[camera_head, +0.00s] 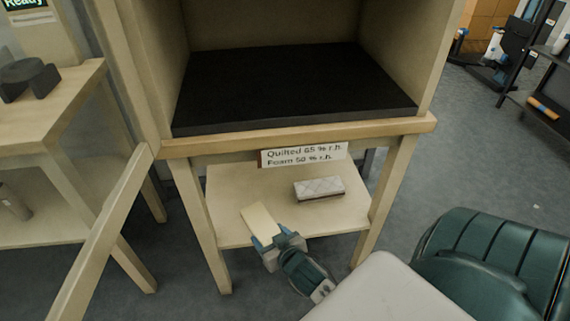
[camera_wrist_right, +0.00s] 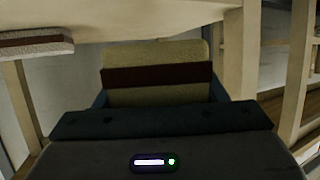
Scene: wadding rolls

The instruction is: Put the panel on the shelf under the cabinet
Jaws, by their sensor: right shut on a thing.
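The cabinet (camera_head: 296,87) has a black floor and stands on a wooden frame. Under it is a pale wooden shelf (camera_head: 235,185). A cream panel (camera_head: 260,223) is in my right gripper (camera_head: 277,244), which is shut on it at the shelf's front left edge. In the right wrist view the panel (camera_wrist_right: 155,55) sits between the fingers and shows a dark brown band. I cannot tell whether it touches the shelf. A whitish quilted panel (camera_head: 319,187) lies on the shelf, to the right of the held one. My left gripper is not in view.
A label (camera_head: 304,154) hangs on the frame's front rail above the shelf. Frame legs (camera_head: 200,225) stand at both front corners. A wooden bench (camera_head: 60,110) with a dark object (camera_head: 30,78) is at the left. The shelf's back left part is bare.

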